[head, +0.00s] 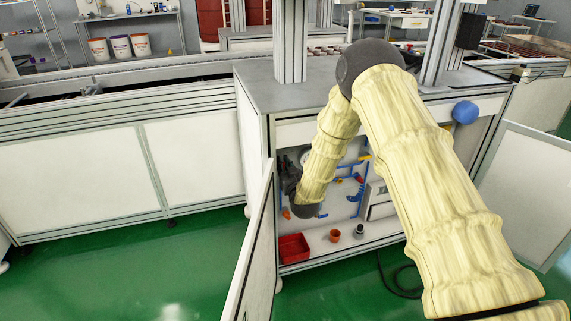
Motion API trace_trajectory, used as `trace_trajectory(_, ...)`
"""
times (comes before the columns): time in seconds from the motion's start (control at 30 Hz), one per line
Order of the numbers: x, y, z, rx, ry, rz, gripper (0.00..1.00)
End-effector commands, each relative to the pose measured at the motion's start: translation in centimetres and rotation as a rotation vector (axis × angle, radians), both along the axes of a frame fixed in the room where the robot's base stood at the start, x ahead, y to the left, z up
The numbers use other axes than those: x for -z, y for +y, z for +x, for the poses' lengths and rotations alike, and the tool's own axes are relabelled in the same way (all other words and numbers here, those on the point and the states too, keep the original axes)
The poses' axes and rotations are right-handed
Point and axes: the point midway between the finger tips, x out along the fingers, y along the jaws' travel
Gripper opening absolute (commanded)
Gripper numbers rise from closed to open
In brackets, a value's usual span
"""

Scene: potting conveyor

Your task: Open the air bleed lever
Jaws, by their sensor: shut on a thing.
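The open cabinet under the conveyor holds a light back panel with blue pipes (352,188) and small red, yellow and orange fittings. My arm reaches down into the cabinet's left side. The dark end of my gripper (291,178) shows only in part beside the panel, with the forearm and wrist in front of it. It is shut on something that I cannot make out. I cannot pick out the air bleed lever; it may be behind my arm. A small orange part (286,213) shows just below the gripper.
A cabinet door (252,250) stands open at the left and another (525,190) at the right. A red bin (292,247), an orange cup (334,235) and a small dark-topped item (360,230) stand on the cabinet floor. A blue ball-like thing (465,112) is at upper right.

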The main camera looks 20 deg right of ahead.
Motion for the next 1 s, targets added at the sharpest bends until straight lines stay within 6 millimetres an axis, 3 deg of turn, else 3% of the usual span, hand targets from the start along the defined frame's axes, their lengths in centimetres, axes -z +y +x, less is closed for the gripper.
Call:
trace_trajectory(0.5, 0.31, 0.01, -0.13, 0.001, 0.004, -0.021, 0.0)
trace_trajectory(0.53, 0.31, 0.01, -0.13, 0.001, 0.004, -0.021, 0.14)
trace_trajectory(0.67, 0.24, 0.03, -0.1, 0.0, 0.003, -0.021, 0.35)
trace_trajectory(1.0, 0.11, 0.05, -0.19, 0.0, 0.001, -0.02, 0.35)
